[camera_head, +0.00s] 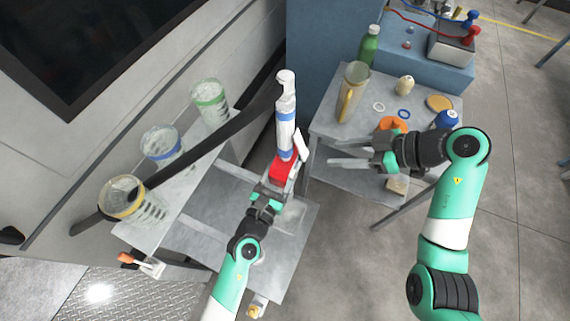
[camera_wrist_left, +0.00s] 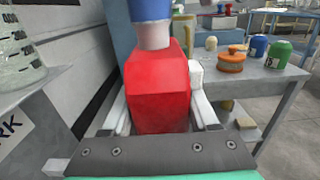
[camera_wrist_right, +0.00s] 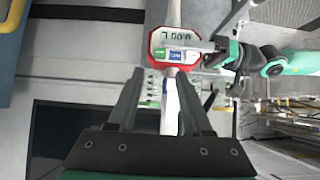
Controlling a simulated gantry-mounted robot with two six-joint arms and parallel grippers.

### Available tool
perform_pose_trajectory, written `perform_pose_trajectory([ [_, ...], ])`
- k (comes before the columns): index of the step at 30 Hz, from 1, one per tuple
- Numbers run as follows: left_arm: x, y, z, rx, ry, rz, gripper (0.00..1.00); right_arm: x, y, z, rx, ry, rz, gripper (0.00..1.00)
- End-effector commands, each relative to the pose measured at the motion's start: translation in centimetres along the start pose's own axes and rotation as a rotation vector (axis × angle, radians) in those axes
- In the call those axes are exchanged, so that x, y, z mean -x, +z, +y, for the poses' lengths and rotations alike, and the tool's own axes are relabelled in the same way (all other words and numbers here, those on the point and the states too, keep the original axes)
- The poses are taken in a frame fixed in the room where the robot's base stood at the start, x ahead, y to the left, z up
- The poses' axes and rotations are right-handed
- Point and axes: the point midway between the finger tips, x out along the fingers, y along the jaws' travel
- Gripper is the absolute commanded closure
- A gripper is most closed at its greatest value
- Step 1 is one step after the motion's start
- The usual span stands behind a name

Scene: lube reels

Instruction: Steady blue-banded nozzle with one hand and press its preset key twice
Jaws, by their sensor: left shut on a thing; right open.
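The blue-banded nozzle (camera_head: 286,122) stands nearly upright, with a pale spout, blue bands and a red body (camera_head: 282,168). My left gripper (camera_head: 273,187) is shut on the red body; in the left wrist view the red body (camera_wrist_left: 158,95) fills the space between its fingers. In the right wrist view the nozzle's red-framed display (camera_wrist_right: 174,37) reads 0.00 L, with a green key (camera_wrist_right: 160,53) and a blue key (camera_wrist_right: 176,55) below it. My right gripper (camera_head: 332,152) is open and empty, to the right of the nozzle and apart from it.
Three measuring jugs with green (camera_head: 210,97), blue (camera_head: 162,143) and yellow (camera_head: 122,196) rims stand on the left bench. A side table (camera_head: 333,127) holds an amber jug (camera_head: 352,92), a green bottle (camera_head: 369,45) and small parts. A dark bar crosses behind the nozzle.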

Motion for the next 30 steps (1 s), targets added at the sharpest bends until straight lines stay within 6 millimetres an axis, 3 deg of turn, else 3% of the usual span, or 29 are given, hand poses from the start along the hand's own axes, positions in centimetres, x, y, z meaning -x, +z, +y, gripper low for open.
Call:
perform_pose_trajectory([
  [1, 0.0, 0.0, 0.0, 0.0, 0.0, 0.0, 1.0, 0.0, 0.0, 0.0, 0.0, 0.0, 0.0, 0.5],
  [9, 0.0, 0.0, 0.0, 0.001, 0.0, 0.0, 1.0, 0.0, -0.01, 0.0, 0.0, 0.0, 0.0, 0.99],
  [30, 0.0, 0.01, 0.0, 0.001, 0.0, 0.0, 1.0, 0.0, 0.0, 0.0, 0.0, 0.0, 0.0, 1.0],
])
